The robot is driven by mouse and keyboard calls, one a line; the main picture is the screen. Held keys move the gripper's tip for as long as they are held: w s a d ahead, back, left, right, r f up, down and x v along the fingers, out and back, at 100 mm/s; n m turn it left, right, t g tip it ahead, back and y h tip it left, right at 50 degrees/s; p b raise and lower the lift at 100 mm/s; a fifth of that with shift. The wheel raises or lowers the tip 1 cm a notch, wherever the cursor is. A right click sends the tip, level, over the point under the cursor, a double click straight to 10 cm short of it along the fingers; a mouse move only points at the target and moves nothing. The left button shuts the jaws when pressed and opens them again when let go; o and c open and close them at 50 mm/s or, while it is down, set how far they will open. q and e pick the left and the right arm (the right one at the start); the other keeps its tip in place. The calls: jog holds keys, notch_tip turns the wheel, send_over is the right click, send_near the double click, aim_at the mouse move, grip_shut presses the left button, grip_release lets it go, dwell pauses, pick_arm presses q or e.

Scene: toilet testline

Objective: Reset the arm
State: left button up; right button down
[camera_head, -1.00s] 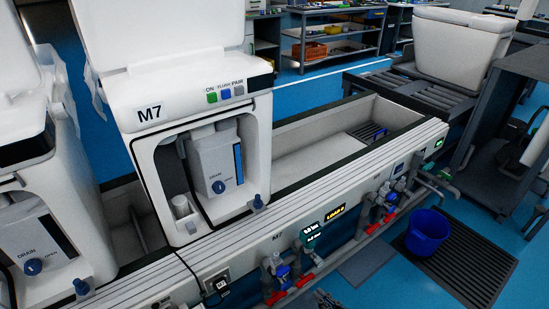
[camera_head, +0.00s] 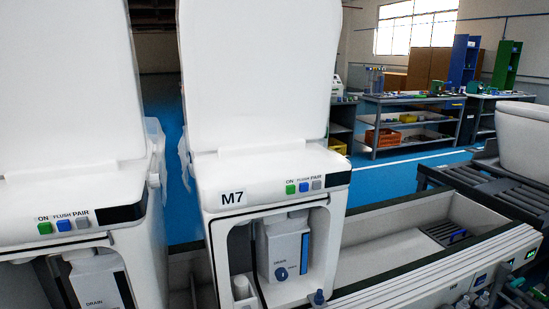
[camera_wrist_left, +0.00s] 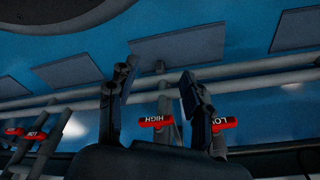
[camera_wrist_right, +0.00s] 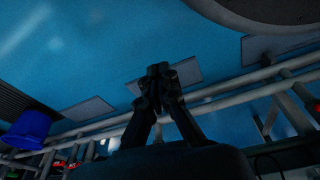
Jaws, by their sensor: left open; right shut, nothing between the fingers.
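My left gripper (camera_wrist_left: 155,85) is open in the left wrist view, its two dark fingers apart with nothing between them. Neither gripper nor arm shows in the head view. There the white toilet unit M7 (camera_head: 232,197) stands in the middle with its lid (camera_head: 260,75) raised.
A second white unit (camera_head: 75,190) stands at the left. The test line's rail (camera_head: 430,275) runs to the right. A blue bucket (camera_wrist_right: 28,130) and pipes (camera_wrist_right: 225,103) show in the right wrist view. Shelves (camera_head: 400,125) stand at the back, with open blue floor before them.

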pick_arm(q)
jog(key=s+a+g+p, duration=0.1)
jog(key=s+a+p, duration=0.2)
jog(key=s+p, duration=1)
jog(key=s, duration=0.3)
pick_arm(e)
jog(key=s+d+g, duration=0.1)
jog(key=s+d, duration=0.2)
jog(key=s, duration=1.3)
pick_arm(q)
jog(key=shift+f, duration=0.1)
pick_arm(e)
jog(key=shift+f, duration=0.1)
